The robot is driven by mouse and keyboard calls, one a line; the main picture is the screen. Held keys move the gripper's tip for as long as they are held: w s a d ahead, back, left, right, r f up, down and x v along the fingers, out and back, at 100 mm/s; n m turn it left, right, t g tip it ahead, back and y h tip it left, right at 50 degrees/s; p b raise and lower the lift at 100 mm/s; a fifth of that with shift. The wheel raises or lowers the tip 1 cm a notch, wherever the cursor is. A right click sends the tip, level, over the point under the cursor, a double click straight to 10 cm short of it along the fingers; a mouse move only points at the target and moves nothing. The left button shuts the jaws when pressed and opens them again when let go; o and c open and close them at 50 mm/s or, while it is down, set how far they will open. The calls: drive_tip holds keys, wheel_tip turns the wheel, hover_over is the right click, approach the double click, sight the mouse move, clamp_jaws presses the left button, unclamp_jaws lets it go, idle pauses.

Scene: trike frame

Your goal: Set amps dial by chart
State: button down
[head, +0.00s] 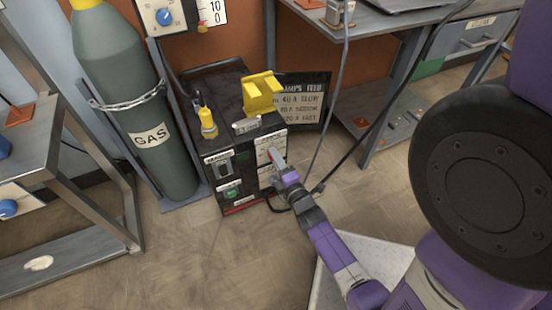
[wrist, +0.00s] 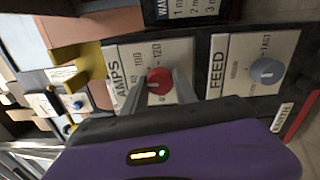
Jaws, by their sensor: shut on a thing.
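The amps dial is a red knob (wrist: 160,82) on a pale plate lettered AMPS (wrist: 118,78), with 100 and 120 readable beside it. My gripper (wrist: 161,90) is shut on the red knob, one finger on each side. The knob's pointer cannot be made out. In the head view my gripper (head: 277,160) reaches the front of the black welding machine (head: 222,115) and hides most of the dial. A dark chart (head: 304,100) stands behind the machine, with rows that seem to read 40 A slow, 80 A medium and 120 A fast.
A grey-blue FEED knob (wrist: 267,71) sits beside the amps plate. A green gas cylinder (head: 135,110) stands left, a metal bench (head: 375,20) right. Cables hang near my arm.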

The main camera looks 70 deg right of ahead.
drive_tip(key=shift+m+p, duration=0.75)
drive_tip(key=shift+m, duration=7.85)
drive_tip(key=shift+f, duration=0.1)
drive_tip(key=c, duration=1)
unclamp_jaws()
drive_tip(key=shift+o, duration=0.2)
drive_tip(key=shift+s+a, duration=0.1)
drive_tip(key=p+v, duration=0.2)
drive_tip(key=v, duration=0.5)
drive_tip(key=shift+s+a, duration=0.15)
drive_tip(key=shift+a, duration=0.1)
